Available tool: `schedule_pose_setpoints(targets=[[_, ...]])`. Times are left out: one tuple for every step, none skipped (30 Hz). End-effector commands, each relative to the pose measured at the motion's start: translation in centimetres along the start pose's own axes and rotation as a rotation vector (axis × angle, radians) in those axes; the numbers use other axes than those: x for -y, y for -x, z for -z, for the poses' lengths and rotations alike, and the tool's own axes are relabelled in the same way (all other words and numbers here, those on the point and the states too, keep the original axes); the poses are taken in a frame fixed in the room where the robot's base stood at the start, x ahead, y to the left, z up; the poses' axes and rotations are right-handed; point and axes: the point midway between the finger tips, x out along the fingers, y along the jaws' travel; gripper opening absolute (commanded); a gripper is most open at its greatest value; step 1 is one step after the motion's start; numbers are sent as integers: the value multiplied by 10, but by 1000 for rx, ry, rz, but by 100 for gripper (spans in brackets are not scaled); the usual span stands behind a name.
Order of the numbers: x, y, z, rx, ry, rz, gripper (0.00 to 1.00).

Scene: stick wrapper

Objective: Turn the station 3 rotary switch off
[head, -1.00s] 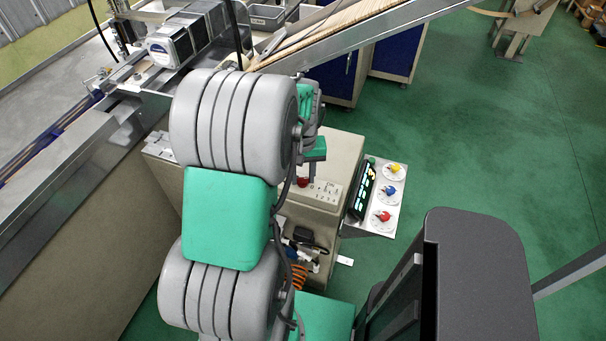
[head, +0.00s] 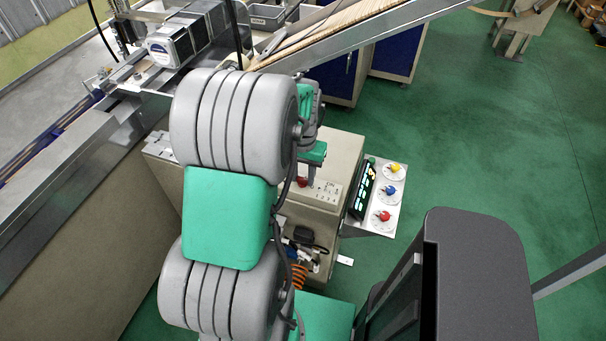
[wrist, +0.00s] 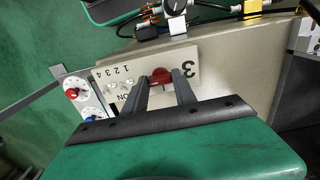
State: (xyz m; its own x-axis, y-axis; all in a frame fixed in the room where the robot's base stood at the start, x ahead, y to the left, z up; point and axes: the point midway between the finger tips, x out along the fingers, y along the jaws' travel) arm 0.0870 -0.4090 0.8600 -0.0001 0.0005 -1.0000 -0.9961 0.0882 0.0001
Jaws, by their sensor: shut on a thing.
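The red rotary switch (wrist: 160,77) sits on a light panel (wrist: 186,58) beside a large printed 3. My gripper (wrist: 160,88) has its two dark fingers on either side of this red knob, shut on it. The fingers hide part of the knob, and its exact pointing angle is hard to read. In the head view the red knob (head: 303,183) shows small on top of the beige cabinet, with my gripper (head: 311,174) at it, partly hidden behind my arm.
Beside the cabinet (head: 347,155) a plate (head: 386,224) carries yellow, blue and red knobs and a dark lit display (head: 362,190). Small switches marked 1 2 3 4 (wrist: 112,88) lie close to my fingers. Cables and fittings (wrist: 180,27) line the cabinet side.

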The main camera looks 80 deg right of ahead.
Motion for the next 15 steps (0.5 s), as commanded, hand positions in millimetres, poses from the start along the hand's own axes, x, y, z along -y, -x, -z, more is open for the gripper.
schedule_pose_setpoints(targets=[[0,1,1,-2,-1,0,0],[0,1,1,-2,0,0,0],[0,1,1,-2,0,0,0],[0,1,1,-2,0,0,0],[0,1,1,-2,0,0,0],[0,1,1,-2,0,0,0],[0,1,1,-2,0,0,33],[0,1,1,-2,0,0,36],[0,1,1,-2,1,0,39],[0,1,1,-2,1,0,42],[0,1,1,-2,1,0,44],[0,0,0,-2,1,0,47],[0,0,0,-2,1,0,50],[0,0,0,-1,1,0,52],[0,0,0,-1,1,0,55]])
